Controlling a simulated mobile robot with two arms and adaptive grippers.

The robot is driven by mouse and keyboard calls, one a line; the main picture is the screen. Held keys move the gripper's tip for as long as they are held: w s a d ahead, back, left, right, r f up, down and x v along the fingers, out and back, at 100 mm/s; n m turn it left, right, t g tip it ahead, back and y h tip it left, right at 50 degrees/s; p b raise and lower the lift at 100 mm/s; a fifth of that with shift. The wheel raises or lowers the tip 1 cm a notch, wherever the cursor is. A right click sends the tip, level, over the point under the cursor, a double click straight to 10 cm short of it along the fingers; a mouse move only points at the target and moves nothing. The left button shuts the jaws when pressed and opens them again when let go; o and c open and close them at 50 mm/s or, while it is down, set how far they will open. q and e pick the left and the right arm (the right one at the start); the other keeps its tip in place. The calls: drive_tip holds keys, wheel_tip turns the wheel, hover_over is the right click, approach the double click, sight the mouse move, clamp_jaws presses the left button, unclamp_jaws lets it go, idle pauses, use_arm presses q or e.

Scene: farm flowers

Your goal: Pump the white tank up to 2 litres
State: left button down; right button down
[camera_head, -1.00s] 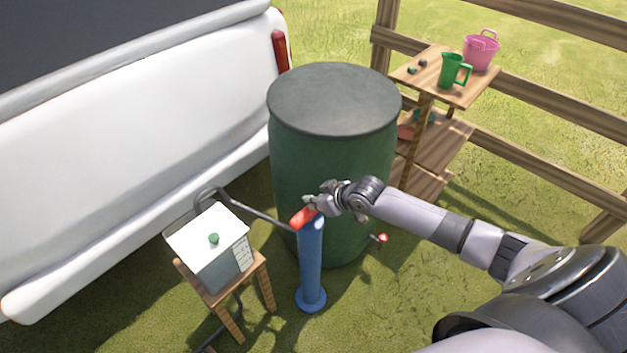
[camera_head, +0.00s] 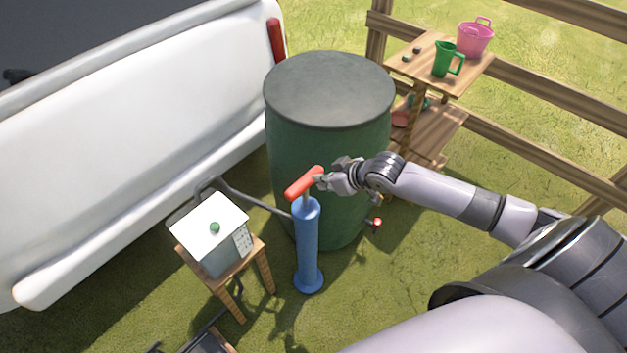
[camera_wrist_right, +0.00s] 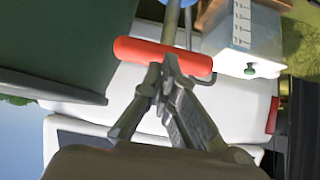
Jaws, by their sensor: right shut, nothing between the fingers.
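The white tank (camera_head: 205,222) is a small box with a green knob on top and scale marks on one side. It stands on a wooden stool; its level cannot be read. It also shows in the wrist view (camera_wrist_right: 240,25). The blue pump (camera_head: 307,245) stands upright on the grass with its red handle (camera_head: 304,183) raised above the cylinder and some rod showing. My right gripper (camera_head: 322,180) is shut at the handle's right end, with nothing between its fingers. In the wrist view, its fingertips (camera_wrist_right: 165,65) meet at the edge of the handle (camera_wrist_right: 162,56). My left gripper is not in view.
A dark hose (camera_head: 250,202) runs between the pump and the tank side. A large green barrel (camera_head: 325,150) stands close behind the pump. A white vehicle (camera_head: 130,150) fills the left. A wooden shelf (camera_head: 475,78) holds a green jug (camera_head: 446,62) and a pink bucket (camera_head: 474,40).

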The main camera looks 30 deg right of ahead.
drive_tip(key=shift+v, duration=1.55)
